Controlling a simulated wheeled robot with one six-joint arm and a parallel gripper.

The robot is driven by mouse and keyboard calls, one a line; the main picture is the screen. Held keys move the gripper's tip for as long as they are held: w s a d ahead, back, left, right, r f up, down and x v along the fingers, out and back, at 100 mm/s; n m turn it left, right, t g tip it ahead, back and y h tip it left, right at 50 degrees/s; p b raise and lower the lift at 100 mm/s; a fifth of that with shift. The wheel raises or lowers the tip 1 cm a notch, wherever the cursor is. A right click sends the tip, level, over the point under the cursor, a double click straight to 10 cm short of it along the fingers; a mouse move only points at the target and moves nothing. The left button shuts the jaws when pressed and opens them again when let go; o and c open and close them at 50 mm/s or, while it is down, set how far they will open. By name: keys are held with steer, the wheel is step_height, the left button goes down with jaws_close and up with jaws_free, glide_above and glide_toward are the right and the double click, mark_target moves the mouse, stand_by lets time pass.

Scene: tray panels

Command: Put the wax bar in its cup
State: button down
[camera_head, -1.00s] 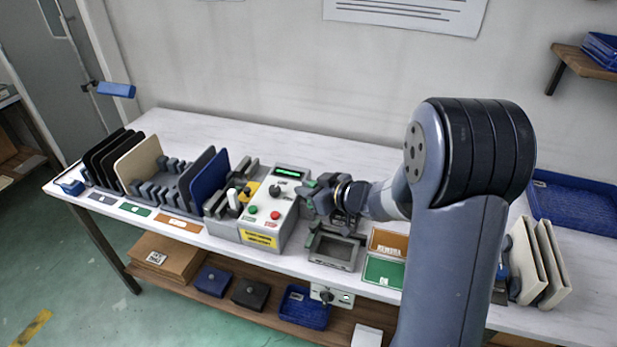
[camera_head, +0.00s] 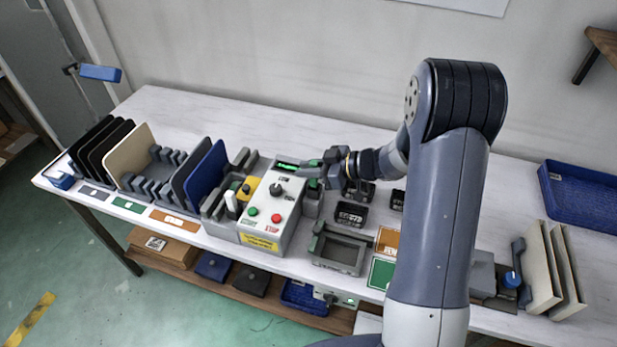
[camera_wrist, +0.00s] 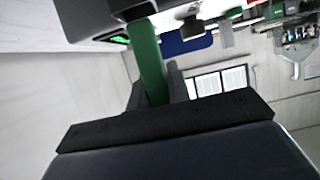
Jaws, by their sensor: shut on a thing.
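My gripper (camera_head: 322,170) is beside the upper right edge of the control box. It is shut on a green bar, which I take for the wax bar (camera_wrist: 148,60). In the wrist view the bar stands out between the two dark fingers towards the control box. In the head view only a small green piece of it (camera_head: 312,164) shows. A black cup-like holder with pale lettering (camera_head: 350,215) stands on the bench below the gripper. Another dark holder (camera_head: 397,200) is to its right, partly behind my arm. I cannot tell which cup belongs to the bar.
The grey control box (camera_head: 270,212) has green and red buttons. A grey open tray (camera_head: 338,254) lies at the bench front, near orange and green cards. Panels stand in a rack (camera_head: 160,180) at left. A blue tray (camera_head: 585,205) is at right. The bench's back strip is clear.

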steer(key=shift+f, duration=1.7)
steer(key=shift+f, duration=0.1)
steer(key=shift+f, duration=0.15)
steer(key=c, duration=1.3)
jaws_free()
steer(key=shift+c, duration=0.2)
steer(key=shift+r, duration=0.3)
steer(key=v, duration=1.2)
steer(key=shift+b, duration=0.4)
steer(key=shift+s, duration=0.1)
